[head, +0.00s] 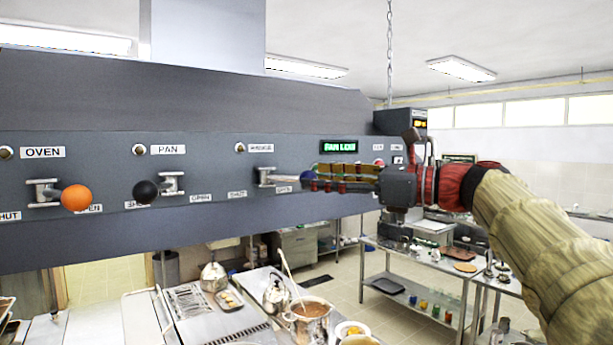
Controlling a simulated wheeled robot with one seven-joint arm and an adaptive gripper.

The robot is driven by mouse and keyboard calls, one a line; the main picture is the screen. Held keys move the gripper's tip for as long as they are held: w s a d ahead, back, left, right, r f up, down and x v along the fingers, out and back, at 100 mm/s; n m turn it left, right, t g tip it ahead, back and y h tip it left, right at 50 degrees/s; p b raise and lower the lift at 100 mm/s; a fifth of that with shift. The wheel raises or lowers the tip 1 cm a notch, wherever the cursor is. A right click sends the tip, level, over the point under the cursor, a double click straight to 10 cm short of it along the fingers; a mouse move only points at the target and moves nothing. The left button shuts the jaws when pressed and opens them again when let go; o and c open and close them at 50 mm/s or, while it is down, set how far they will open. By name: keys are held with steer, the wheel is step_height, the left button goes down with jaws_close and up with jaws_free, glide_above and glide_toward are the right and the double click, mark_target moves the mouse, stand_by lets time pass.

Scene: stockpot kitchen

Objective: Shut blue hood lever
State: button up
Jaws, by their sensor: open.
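The blue hood lever (281,179) is mounted on the grey hood front in the head view. Its metal arm points right, over a label that seems to read OPEN; a SHUT label (237,194) is to its left. The blue knob (307,178) is at the lever's right end, partly hidden by my fingertips. My gripper (316,179) reaches in from the right, with its jaws open at the knob. I cannot tell whether the fingers touch it.
An orange-knobbed lever (76,198) points right and a black-knobbed lever (146,191) points left on the same hood. A green display (339,146) reads FAN LOW. Below stands a pot (308,322) with a ladle. A chain (390,60) hangs behind.

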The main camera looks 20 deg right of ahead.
mark_target(288, 178)
steer(key=x, duration=0.2)
steer(key=shift+w, duration=0.4)
steer(key=shift+w+a+p, duration=0.25)
steer(key=shift+a+p, duration=0.1)
steer(key=shift+a, duration=0.2)
steer(key=shift+w+f, duration=0.1)
steer(key=shift+w, duration=0.05)
steer(key=shift+c, duration=0.2)
jaws_close()
